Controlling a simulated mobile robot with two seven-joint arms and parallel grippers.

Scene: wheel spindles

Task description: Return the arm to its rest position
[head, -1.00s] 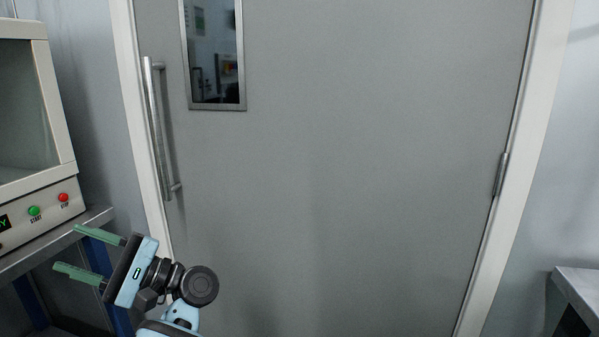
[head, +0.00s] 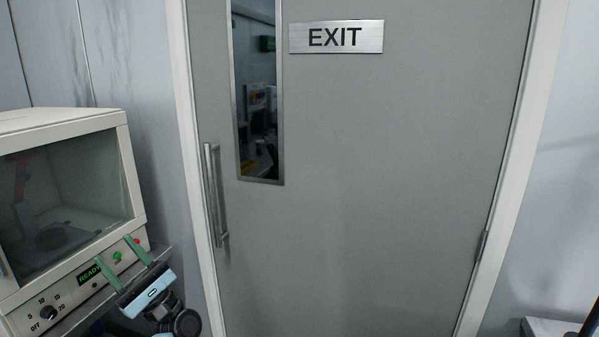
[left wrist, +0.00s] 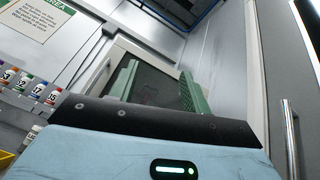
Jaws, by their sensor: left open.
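My left gripper (head: 123,264) shows at the lower left of the head view, with two green fingers spread apart and nothing between them. Its fingers point up and left, in front of the control panel of a white machine (head: 70,122). I cannot tell whether they touch it. In the left wrist view the green fingers (left wrist: 157,88) stand apart, with the machine's dark window (left wrist: 150,82) behind them. My right gripper is not in view.
A grey door (head: 370,190) with an EXIT sign (head: 336,37) and a metal handle (head: 215,195) is straight ahead and closed. A bench corner (head: 550,328) shows at the lower right. A door handle (left wrist: 289,135) is at the right in the left wrist view.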

